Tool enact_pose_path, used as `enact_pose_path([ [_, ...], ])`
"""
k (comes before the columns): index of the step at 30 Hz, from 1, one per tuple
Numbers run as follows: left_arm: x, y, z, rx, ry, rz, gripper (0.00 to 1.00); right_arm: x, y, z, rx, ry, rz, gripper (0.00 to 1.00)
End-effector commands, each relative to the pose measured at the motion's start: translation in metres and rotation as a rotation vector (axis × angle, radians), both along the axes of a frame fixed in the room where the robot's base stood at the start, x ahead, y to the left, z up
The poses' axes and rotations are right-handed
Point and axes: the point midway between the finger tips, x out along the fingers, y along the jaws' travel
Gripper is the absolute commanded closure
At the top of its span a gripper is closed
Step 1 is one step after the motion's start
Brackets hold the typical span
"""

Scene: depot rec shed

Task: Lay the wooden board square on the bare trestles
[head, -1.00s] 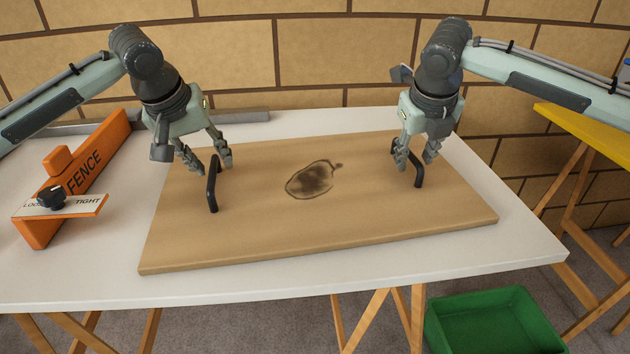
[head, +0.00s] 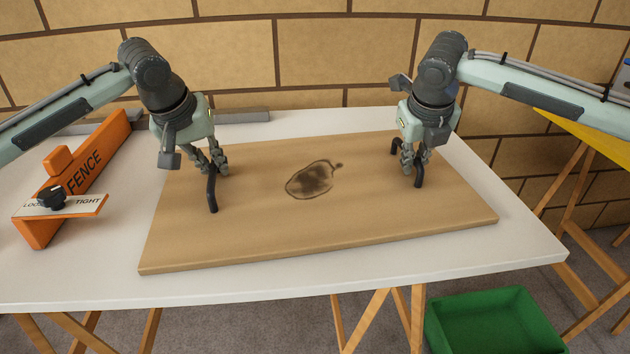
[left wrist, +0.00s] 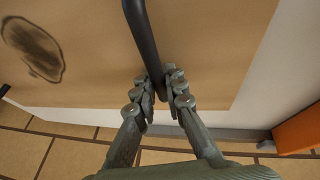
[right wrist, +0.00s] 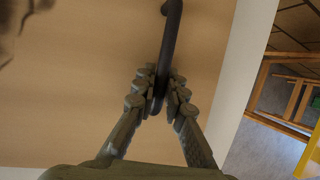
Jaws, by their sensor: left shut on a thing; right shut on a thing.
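The wooden board (head: 350,225) lies flat on a white tabletop, with a dark burn-like mark on its face and a black handle near each end. My left gripper (head: 217,170) is shut on the left handle (head: 212,197); the left wrist view shows its fingers on both sides of that handle (left wrist: 143,35). My right gripper (head: 412,163) is shut on the right handle (head: 419,177), which also runs between its fingers in the right wrist view (right wrist: 168,45). At the right edge stands a yellow-topped support with wooden legs (head: 565,190); I cannot tell whether it is a bare trestle.
An orange fence (head: 85,170) marked FENCE, with a black knob (head: 51,196), stands on the white table (head: 350,283) left of the board. A grey rail (head: 235,117) runs along the back edge. A green bin (head: 495,320) is on the floor. A brick wall closes the back.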

Motion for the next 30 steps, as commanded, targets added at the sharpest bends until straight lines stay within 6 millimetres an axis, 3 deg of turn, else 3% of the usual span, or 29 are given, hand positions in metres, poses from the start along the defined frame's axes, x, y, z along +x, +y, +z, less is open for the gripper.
enact_pose_path([
  [17, 0.001, 0.0, 0.007, -0.002, -0.004, 0.001, 1.0, 0.001, 0.0, 0.007, 0.001, -0.005, -0.001, 1.0],
  [30, 0.001, 0.0, 0.046, -0.001, -0.004, 0.001, 1.0, 0.001, 0.0, 0.046, 0.001, -0.005, -0.001, 1.0],
])
